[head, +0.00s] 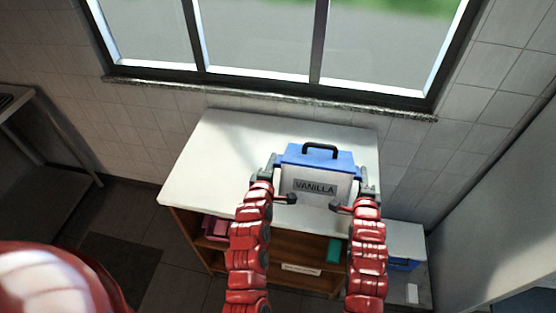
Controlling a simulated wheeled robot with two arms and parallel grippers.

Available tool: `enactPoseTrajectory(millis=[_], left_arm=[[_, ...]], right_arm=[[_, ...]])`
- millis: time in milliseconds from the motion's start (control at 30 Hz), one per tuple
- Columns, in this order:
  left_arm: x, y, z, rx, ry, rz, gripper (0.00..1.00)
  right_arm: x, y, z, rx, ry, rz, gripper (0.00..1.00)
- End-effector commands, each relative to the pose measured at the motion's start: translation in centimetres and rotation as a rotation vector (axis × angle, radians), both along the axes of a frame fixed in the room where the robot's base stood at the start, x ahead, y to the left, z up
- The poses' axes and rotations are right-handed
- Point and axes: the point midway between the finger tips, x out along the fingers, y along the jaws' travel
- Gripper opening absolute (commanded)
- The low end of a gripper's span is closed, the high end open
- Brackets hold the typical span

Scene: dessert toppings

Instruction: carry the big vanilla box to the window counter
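The big vanilla box (315,187) has white sides, a blue lid with a black handle, and a grey VANILLA label facing me. It is upright over the white top of the window counter (225,150) and appears to rest on it, though its lower edge is partly hidden. My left gripper (280,181) is at the box's left front corner, its fingers spread, one beside the box and one in front. My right gripper (350,190) is at the right front corner, its fingers spread the same way. I cannot tell whether the fingers touch the box.
The window sill (270,97) and tiled wall are behind the counter. Below are wooden shelves (285,256) with a pink item and a green item (333,250). A lower white surface (405,240) with a blue item is at right. The counter's left part is clear.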

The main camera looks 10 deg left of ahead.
Motion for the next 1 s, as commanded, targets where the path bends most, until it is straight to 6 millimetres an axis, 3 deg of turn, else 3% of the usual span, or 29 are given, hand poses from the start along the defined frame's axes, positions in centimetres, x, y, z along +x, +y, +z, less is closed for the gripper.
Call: enactPoseTrajectory(millis=[33, 200, 333, 533, 667, 1000], left_arm=[[0.0, -0.7, -0.1, -0.008, 0.006, -0.016, 0.3], [0.0, 0.1, 0.0, -0.007, 0.002, -0.015, 0.32], [0.0, 0.6, 0.1, -0.005, 0.0, -0.012, 0.55], [0.0, 0.8, 0.2, -0.003, -0.002, -0.008, 0.55], [0.0, 0.8, 0.2, -0.002, -0.002, -0.008, 0.55], [-0.2, 0.9, 0.3, -0.002, -0.003, -0.007, 0.55]], right_arm=[[0.0, 0.7, 0.3, 0.009, -0.005, 0.015, 0.3], [0.0, -0.1, 0.4, 0.007, -0.005, 0.015, 0.3], [0.0, -0.6, 0.3, 0.004, -0.003, 0.012, 0.3], [0.0, -0.7, 0.2, 0.002, -0.001, 0.01, 0.3], [0.0, -0.8, 0.2, 0.002, 0.0, 0.009, 0.52], [0.0, -0.9, 0.2, 0.001, 0.0, 0.008, 0.52]])
